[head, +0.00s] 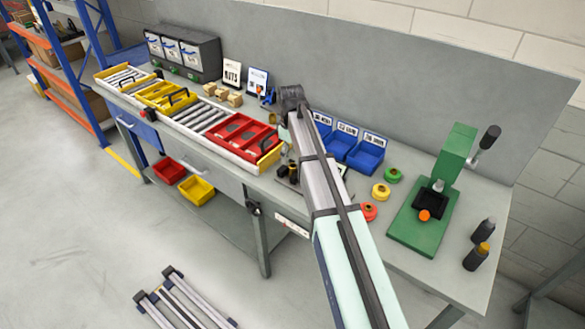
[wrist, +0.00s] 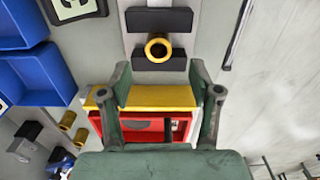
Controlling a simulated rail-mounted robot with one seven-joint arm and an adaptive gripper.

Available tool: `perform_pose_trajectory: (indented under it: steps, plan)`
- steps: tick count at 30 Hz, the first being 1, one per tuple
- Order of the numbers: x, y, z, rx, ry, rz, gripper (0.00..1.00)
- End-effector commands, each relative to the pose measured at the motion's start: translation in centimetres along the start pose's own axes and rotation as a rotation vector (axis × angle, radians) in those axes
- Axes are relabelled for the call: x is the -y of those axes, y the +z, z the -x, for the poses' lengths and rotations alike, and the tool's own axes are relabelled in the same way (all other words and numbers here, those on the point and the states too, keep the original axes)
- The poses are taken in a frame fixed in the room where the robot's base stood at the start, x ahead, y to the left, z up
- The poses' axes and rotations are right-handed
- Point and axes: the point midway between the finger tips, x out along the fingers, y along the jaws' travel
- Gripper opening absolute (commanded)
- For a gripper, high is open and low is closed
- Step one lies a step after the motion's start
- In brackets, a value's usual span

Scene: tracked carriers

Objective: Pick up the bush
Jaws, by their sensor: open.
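A brass-coloured, ring-shaped bush (wrist: 158,47) shows in the wrist view, seen nearly end-on with its dark bore facing the camera. It sits between two dark blocks (wrist: 160,20) on a light strip. My gripper (wrist: 160,84) is open, its two green-grey fingers spread left and right. The bush lies beyond the fingertips in the picture, roughly centred between them, and nothing is held. Two more brass pieces (wrist: 68,120) lie at the left of the wrist view. In the head view my arm hides the gripper and much of this spot.
A red tray with a yellow edge (wrist: 145,97) shows behind my fingers. Blue bins (head: 366,152) stand by the back wall. A green press (head: 425,215), coloured round pieces (head: 380,192) and dark bottles (head: 478,256) stand on the right of the bench. A roller track (head: 202,118) runs left.

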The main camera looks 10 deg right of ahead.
Motion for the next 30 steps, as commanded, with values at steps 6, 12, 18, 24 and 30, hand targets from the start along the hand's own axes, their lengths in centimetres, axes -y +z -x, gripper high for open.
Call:
perform_pose_trajectory:
  steps: [6,12,18,24,30]
  plan:
    - [0.0,0.0,-1.1,0.0,0.0,0.0,0.63]
    - [0.0,0.3,-2.4,0.002,-0.002,0.0,0.63]
    - [-0.2,0.6,-4.8,0.001,-0.001,0.0,0.63]
    - [-0.2,0.5,-6.2,0.0,0.0,0.0,0.63]
    - [-0.2,0.5,-6.3,-0.001,0.001,0.0,0.63]
